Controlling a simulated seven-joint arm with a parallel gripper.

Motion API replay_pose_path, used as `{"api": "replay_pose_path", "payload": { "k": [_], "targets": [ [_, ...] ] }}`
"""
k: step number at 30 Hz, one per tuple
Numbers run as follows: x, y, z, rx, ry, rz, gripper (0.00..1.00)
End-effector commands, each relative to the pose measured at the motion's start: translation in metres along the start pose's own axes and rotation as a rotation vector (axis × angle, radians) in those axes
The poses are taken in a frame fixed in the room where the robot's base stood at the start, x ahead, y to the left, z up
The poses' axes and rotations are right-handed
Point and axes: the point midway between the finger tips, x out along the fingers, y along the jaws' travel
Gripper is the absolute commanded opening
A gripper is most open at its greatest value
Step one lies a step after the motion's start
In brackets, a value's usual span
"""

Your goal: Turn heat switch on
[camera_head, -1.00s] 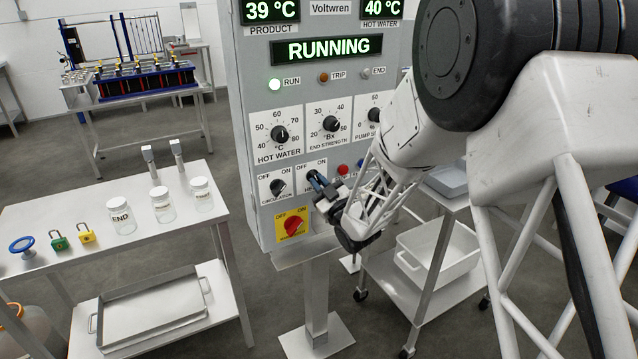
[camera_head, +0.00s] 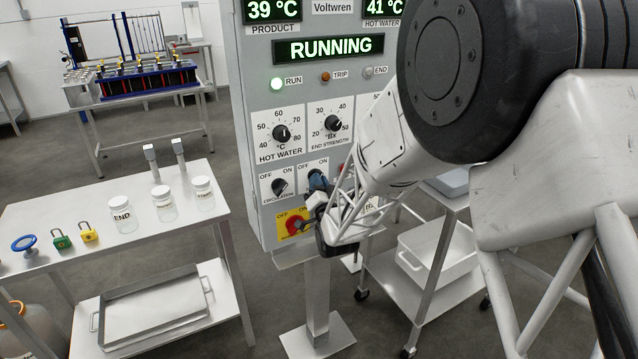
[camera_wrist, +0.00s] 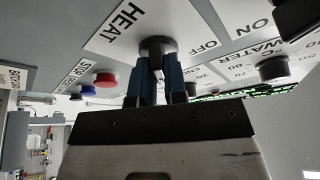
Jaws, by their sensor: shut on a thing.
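The grey control panel (camera_head: 258,145) stands in the middle of the head view, its screen reading RUNNING. The heat switch is a black knob (camera_wrist: 157,44) on a white plate marked HEAT and OFF in the wrist view. In the head view its plate (camera_head: 318,163) shows OFF and ON, but my gripper hides the knob. My gripper (camera_head: 317,184) is at the panel, its blue fingers (camera_wrist: 157,68) shut on the knob, one on each side. Which way the knob points is hard to tell.
The circulation knob (camera_head: 279,187) is just left of my gripper. The red rotary switch (camera_head: 294,225) on a yellow plate is just below. Red (camera_wrist: 106,80) and blue (camera_wrist: 88,90) buttons lie beside the heat switch. A table with jars (camera_head: 123,219) stands at left.

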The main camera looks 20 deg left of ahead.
Motion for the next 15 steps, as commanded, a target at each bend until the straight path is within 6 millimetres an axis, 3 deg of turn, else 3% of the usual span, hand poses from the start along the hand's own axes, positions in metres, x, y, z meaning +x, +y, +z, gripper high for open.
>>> {"api": "replay_pose_path", "payload": {
  "k": [15],
  "targets": [
    [0.0003, -0.0018, -0.0003, 0.223, 0.0, 0.092, 0.0]
  ]
}}
